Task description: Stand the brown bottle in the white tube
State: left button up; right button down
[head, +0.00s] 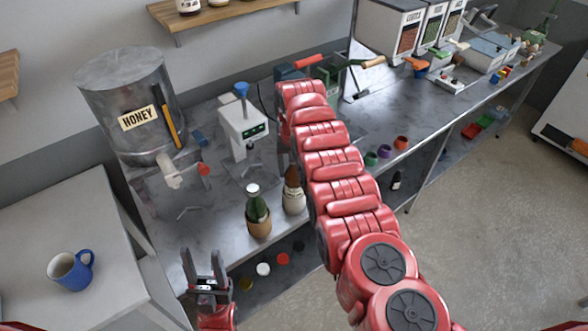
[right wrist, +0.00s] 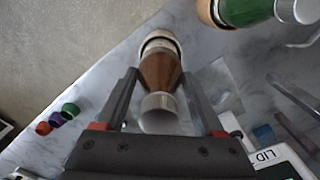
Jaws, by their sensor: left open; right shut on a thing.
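The brown bottle (head: 292,175) is upright in the white tube (head: 293,200), near the front edge of the bench. In the right wrist view the brown bottle (right wrist: 160,72) has a pale cap towards me, and the rim of the white tube (right wrist: 160,38) surrounds its far end. The bottle's base is hidden, so I cannot tell whether it rests on the bottom. My right gripper (right wrist: 160,76) is shut on the bottle; my arm hides this gripper in the head view. My left gripper (head: 205,268) is open and empty, left of the bench front.
A green bottle (head: 257,212) in a tan tube stands close left of the white tube. A white machine (head: 243,130) and a honey tank (head: 128,105) are behind. Small coloured rings (head: 384,151) lie right of my arm. A blue mug (head: 70,270) stands on the left table.

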jog(key=shift+f+b, duration=0.9)
jog(key=shift+f, duration=0.25)
grip_release()
dwell(0.4)
dwell(0.6)
